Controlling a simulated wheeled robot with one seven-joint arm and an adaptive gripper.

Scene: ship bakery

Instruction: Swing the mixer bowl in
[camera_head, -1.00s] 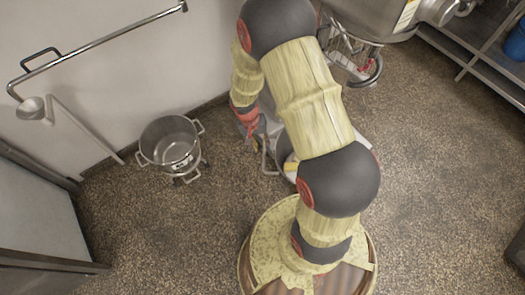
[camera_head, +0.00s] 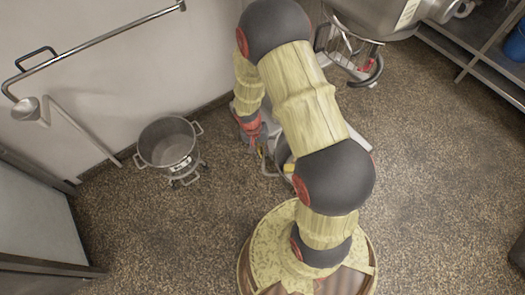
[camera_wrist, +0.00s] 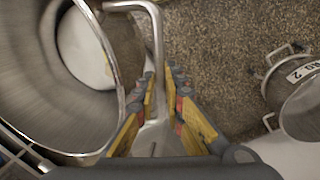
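The steel mixer bowl (camera_wrist: 58,110) fills the left of the wrist view, with its rim and curved inside facing me. A bent grey metal bar (camera_wrist: 158,45) stands beside its rim and runs down between my fingers. My gripper (camera_wrist: 162,76) has its two yellow-padded fingers apart, one on each side of the bar. A narrow gap shows on the right of the bar; contact on the left is unclear. In the head view my gripper (camera_head: 253,136) is at the left of the bowl (camera_head: 284,158), which my arm mostly hides.
A two-handled steel pot (camera_head: 167,145) stands on a wheeled base left of my gripper; it also shows in the wrist view (camera_wrist: 303,105). The mixer body (camera_head: 375,15) and wire guard (camera_head: 345,50) are at the top. A shelf rack (camera_head: 480,60) is at right. Open floor lies at right.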

